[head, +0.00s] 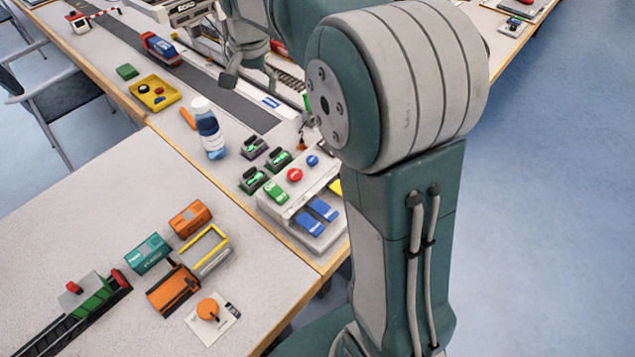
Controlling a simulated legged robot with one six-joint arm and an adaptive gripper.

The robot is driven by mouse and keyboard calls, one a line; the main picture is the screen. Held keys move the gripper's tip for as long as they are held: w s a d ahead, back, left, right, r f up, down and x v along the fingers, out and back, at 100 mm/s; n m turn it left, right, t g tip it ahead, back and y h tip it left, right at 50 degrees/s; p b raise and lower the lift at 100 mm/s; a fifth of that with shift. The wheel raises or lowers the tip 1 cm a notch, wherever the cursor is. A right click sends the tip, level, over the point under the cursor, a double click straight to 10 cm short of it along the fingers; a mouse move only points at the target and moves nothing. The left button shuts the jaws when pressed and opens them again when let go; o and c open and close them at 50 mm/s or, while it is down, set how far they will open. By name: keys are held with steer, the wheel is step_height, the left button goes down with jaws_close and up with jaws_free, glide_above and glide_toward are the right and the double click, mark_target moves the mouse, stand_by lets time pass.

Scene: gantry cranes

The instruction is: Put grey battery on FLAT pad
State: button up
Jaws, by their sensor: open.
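My gripper (248,79) is partly in view near the top, above the track area, with its fingers apart and nothing visible between them. My arm hides part of the table behind it. Several small dark blocks with green tops stand beside the control box: one at the back (254,148), one to its right (278,160) and one in front (253,180). I cannot tell whether one of them is the grey battery. No pad with a readable FLAT label shows, so I cannot identify that pad.
A white bottle with a blue label (208,130) stands upright left of the blocks. The control box (330,238) has coloured buttons. Model wagons, including a teal one (148,253), stand on the near table. A yellow tray (156,94) lies farther back.

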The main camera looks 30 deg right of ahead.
steer(key=s+r+n+t, duration=0.2)
steer(key=s+r+n, duration=0.2)
steer(key=s, duration=1.2)
steer(key=s+f+n+t, duration=0.1)
steer(key=s+f+n, duration=0.2)
steer(key=s, duration=1)
steer(key=shift+f+n, duration=0.4)
steer(key=shift+f, duration=0.2)
